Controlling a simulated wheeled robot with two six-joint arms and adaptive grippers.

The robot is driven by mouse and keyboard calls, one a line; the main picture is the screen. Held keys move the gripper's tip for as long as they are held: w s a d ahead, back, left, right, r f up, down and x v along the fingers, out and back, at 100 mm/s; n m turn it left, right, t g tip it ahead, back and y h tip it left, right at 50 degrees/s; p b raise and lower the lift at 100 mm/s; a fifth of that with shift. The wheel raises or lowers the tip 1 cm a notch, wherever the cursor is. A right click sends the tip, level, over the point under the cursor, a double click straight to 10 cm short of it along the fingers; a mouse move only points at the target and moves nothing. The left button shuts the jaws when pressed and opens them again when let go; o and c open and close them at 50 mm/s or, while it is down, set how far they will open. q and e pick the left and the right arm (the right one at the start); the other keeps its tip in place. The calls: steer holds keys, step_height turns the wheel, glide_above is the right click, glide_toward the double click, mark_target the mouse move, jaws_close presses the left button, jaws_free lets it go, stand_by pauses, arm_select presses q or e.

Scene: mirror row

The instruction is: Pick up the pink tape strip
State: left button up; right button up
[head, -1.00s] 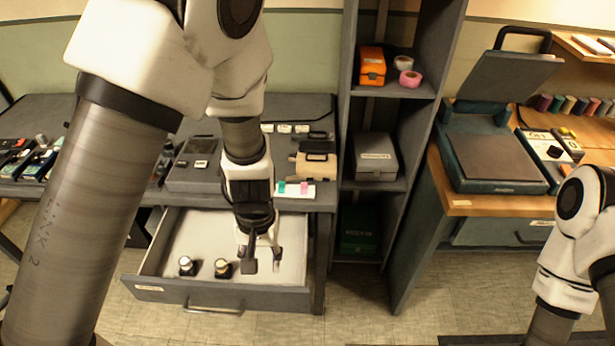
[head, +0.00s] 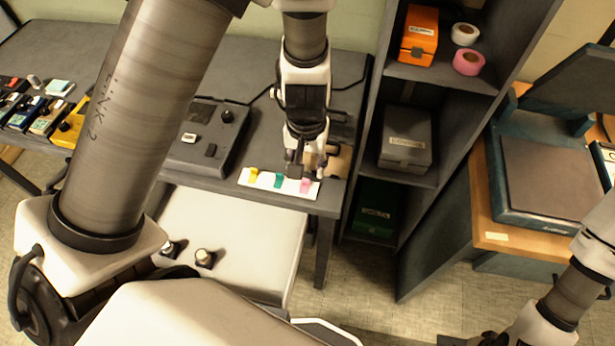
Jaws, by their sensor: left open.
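The pink tape strip (head: 305,186) sits at the right end of a white card (head: 246,179) on the front edge of the grey desk. A teal strip (head: 278,180) and a yellow strip (head: 253,174) stand to its left on the same card. My left gripper (head: 306,172) points down just above and behind the pink strip, with open fingers. I cannot tell whether a finger touches the strip. My right arm shows at the lower right, but its fingers are out of view.
A tan box (head: 338,162) is close to the right of my left gripper. A dark shelf unit (head: 437,78) holds an orange box (head: 419,35) and tape rolls. A grey device (head: 207,138) stands to the left.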

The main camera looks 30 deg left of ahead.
mark_target(306, 179)
arm_select(q)
steer(key=f, duration=0.3)
steer(key=f+b, duration=0.1)
steer(key=f, duration=0.1)
steer(key=shift+w+a+f, duration=0.1)
steer(key=shift+w+a, duration=0.05)
steer(key=shift+w, duration=0.1)
steer(key=shift+s+r, duration=0.2)
steer(key=shift+c, duration=0.4)
steer(key=shift+s, duration=0.1)
steer(key=c, duration=0.7)
